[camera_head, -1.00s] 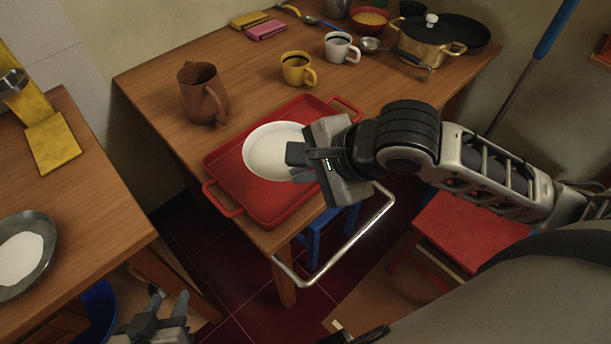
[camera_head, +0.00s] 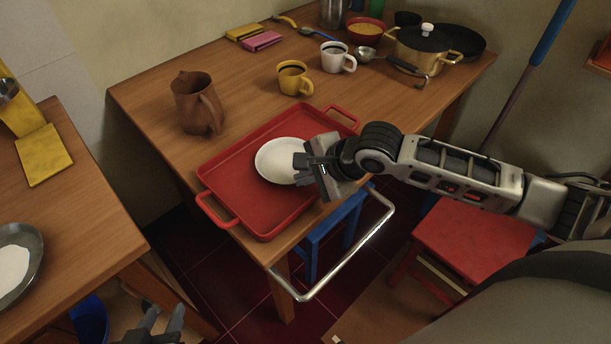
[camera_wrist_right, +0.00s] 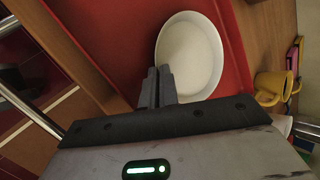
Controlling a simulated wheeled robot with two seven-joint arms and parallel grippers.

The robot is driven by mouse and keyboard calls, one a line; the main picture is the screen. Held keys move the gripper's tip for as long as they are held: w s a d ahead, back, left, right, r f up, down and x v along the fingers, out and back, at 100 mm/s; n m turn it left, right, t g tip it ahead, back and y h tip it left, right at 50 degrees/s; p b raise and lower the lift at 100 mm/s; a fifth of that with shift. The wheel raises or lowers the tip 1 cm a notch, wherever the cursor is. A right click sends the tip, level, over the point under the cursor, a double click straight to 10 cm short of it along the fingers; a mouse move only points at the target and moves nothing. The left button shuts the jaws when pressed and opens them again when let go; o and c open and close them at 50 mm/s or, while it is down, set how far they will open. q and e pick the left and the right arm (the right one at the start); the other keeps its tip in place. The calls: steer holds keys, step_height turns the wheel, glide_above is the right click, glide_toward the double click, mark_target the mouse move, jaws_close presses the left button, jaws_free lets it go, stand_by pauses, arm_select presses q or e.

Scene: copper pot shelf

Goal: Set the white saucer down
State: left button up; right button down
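The white saucer (camera_head: 277,160) is level over the right part of the red tray (camera_head: 228,178) on the wooden table. It also shows in the right wrist view (camera_wrist_right: 192,55). I cannot tell whether its base touches the tray floor. My right gripper (camera_head: 301,168) is at the saucer's right edge. In the right wrist view its fingers (camera_wrist_right: 158,88) are close together across the rim, shut on it. The part of the rim between the fingers is hidden. My left gripper (camera_head: 163,318) is low at the bottom of the head view, empty, with its fingers apart.
A brown jug (camera_head: 194,105), yellow mug (camera_head: 293,78) and white mug (camera_head: 337,58) stand behind the tray. A gold pot (camera_head: 420,50) is at the back right. A metal rail (camera_head: 345,262) runs along the table's near side. A red stool (camera_head: 470,240) stands right of it.

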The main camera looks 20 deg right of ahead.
steer(key=c, duration=2)
jaws_free()
steer(key=shift+o, duration=0.2)
arm_select(q)
steer(key=shift+s+a+r+p, duration=0.15)
steer(key=shift+a+r+p, duration=0.1)
steer(key=shift+p, duration=0.7)
arm_select(e)
steer(key=v, duration=1.2)
steer(key=shift+r, duration=0.1)
arm_select(q)
steer(key=shift+r, duration=0.1)
